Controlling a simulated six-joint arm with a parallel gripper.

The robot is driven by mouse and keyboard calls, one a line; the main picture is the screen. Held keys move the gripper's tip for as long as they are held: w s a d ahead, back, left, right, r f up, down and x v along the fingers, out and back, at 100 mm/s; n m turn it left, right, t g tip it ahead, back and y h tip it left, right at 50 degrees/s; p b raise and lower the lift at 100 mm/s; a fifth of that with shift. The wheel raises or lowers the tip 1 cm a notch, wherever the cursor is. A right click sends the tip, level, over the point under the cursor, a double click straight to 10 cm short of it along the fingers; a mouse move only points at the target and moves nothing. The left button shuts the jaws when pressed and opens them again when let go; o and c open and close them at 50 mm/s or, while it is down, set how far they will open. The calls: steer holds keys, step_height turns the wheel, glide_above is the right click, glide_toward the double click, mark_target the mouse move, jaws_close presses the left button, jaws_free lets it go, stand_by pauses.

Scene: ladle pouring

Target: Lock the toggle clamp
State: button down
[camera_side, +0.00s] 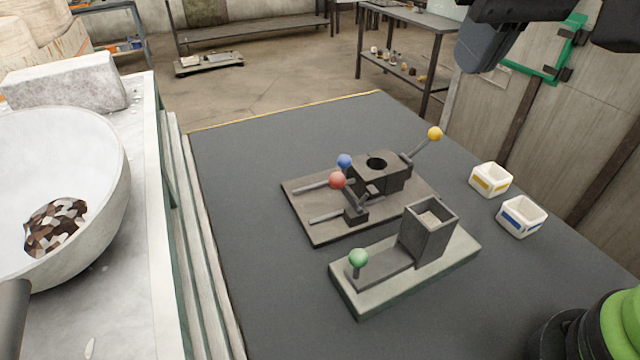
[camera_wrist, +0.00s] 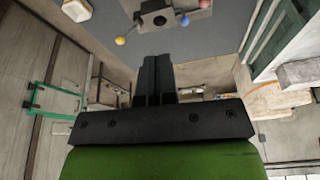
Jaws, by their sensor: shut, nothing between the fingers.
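The clamp fixture (camera_side: 325,218) is a dark brown plate with a block (camera_side: 378,172) that has a round hole in its top. A lever with a red knob (camera_side: 337,180) and a lever with a blue knob (camera_side: 344,161) stand at its left. A lever with a yellow knob (camera_side: 434,133) sticks up and out to the right. I cannot tell which lever belongs to the toggle clamp. In the wrist view the fixture (camera_wrist: 160,18) shows at the top edge, partly cut off. My gripper (camera_wrist: 155,62) is shut and empty, apart from the fixture.
A second grey-green fixture (camera_side: 375,298) with a green knob and an open square box stands in front. Two small white bins (camera_side: 490,180) (camera_side: 522,217) sit at the right. A large white bowl (camera_side: 100,200) with dark chunks is at the left. The dark mat (camera_side: 250,160) is otherwise clear.

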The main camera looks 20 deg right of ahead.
steer(key=w+a+f+n+t+h, duration=0.1)
steer(key=w+a+f+h, duration=0.1)
steer(key=a+f, duration=0.5)
steer(key=w+a+f+n+t+h, duration=0.1)
steer(key=a+f, duration=0.5)
steer(key=a, duration=0.6)
steer(key=shift+w+f+t+h, duration=0.3)
steer(key=shift+w+f+h, duration=0.1)
steer(key=shift+w+h, duration=0.45)
steer(key=shift+s+a, duration=0.1)
glide_toward(346, 194)
steer(key=shift+w+a+f, duration=0.15)
steer(key=shift+w+f, duration=0.8)
steer(key=shift+w, duration=0.05)
steer(key=shift+w+a+f, duration=0.2)
steer(key=shift+w+f, duration=0.75)
steer(key=shift+w, duration=0.05)
steer(key=shift+d+r, duration=0.1)
